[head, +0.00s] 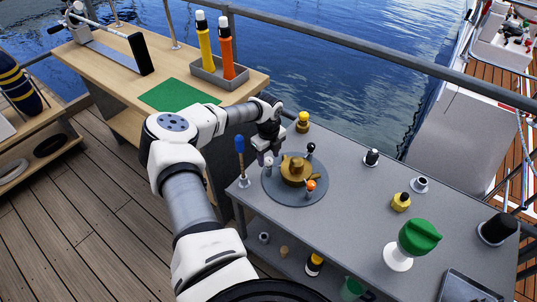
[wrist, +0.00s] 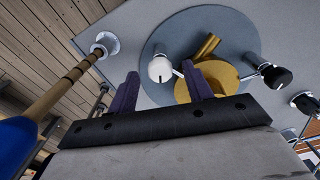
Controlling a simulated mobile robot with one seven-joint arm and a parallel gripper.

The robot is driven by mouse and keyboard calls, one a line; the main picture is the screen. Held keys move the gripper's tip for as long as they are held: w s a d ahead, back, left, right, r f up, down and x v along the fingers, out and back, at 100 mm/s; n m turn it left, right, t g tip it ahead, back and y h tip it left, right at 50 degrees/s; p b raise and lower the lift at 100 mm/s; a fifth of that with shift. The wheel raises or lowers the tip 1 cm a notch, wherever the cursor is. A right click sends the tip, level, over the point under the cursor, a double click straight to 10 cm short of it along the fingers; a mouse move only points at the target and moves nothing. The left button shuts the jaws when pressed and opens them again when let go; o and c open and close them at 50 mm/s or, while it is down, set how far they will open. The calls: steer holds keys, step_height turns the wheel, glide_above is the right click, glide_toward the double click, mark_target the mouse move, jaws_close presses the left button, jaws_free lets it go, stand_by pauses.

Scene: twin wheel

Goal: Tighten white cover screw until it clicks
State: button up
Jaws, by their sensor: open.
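The white cover screw has a round white knob (head: 268,161), seen at the left rim of the round grey plate (head: 278,198) beside the brass cover (head: 297,180). In the wrist view the white knob (wrist: 160,69) lies between and just beyond my fingertips. A black knob (head: 310,148) and an orange knob (head: 310,185) stand around the same brass cover. My gripper (head: 262,158) is above the plate's left back edge, close to the white knob. In the wrist view my gripper (wrist: 160,84) is open, its purple fingers apart with nothing clasped.
A blue-tipped rod (head: 240,150) stands upright on a pale base just left of the plate. A yellow-topped fitting (head: 303,122) stands behind it. A brass nut (head: 400,201) and a green-topped item (head: 419,238) stand to the right.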

steer(key=shift+f, duration=0.4)
steer(key=shift+c, duration=0.4)
steer(key=c, duration=0.9)
